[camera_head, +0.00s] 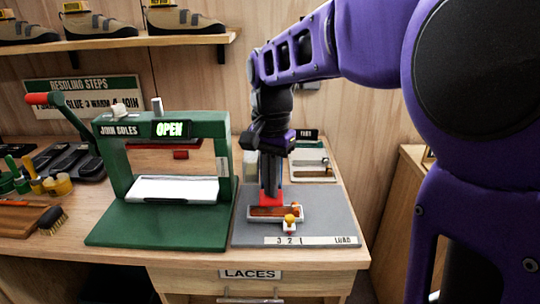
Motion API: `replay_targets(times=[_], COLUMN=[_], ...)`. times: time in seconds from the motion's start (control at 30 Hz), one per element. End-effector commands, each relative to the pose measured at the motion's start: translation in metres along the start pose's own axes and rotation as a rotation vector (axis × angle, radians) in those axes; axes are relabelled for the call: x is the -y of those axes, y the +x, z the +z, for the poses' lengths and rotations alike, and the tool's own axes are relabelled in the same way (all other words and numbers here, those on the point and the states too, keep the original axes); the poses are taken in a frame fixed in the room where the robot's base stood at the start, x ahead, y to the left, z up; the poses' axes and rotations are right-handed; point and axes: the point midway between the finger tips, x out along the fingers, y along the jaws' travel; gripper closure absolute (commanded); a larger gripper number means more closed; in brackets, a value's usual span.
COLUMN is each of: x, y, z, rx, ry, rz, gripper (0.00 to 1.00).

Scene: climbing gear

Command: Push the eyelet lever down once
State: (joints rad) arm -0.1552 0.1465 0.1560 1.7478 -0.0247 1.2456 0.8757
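My gripper (271,180) points straight down over the grey base plate (335,215) at the right of the bench. A red part (271,198) shows right at its fingertips, and I cannot tell whether it is the eyelet lever or touches the fingers. Below it is a white-edged tray (256,218) with a brown inside. A small yellow-orange knob (290,219) on a white block stands at the tray's front. The plate's front strip reads "3 2 1" and "LOAD". The fingers are too small to read as open or shut. My gripper hides whatever is behind it.
A green sole press (180,122) marked "JOIN SOLES" and "OPEN" stands close on the left, its red-handled lever (38,99) raised. A small pale device (312,168) sits behind the plate. Brushes and pots crowd the far left. A shelf (120,41) with shoes hangs above.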

Motion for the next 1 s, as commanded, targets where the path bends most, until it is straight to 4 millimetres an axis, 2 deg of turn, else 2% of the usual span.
replay_targets(times=[0.07, 0.33, 1.0], x=[-0.001, -0.001, 0.000], y=[0.008, 0.001, -0.062], z=[0.001, 0.002, 0.001], rx=[0.005, 0.007, 0.005], ry=[-0.001, -0.001, -0.001], rz=[0.005, 0.006, 0.003], gripper=[1.00, 1.00, 1.00])
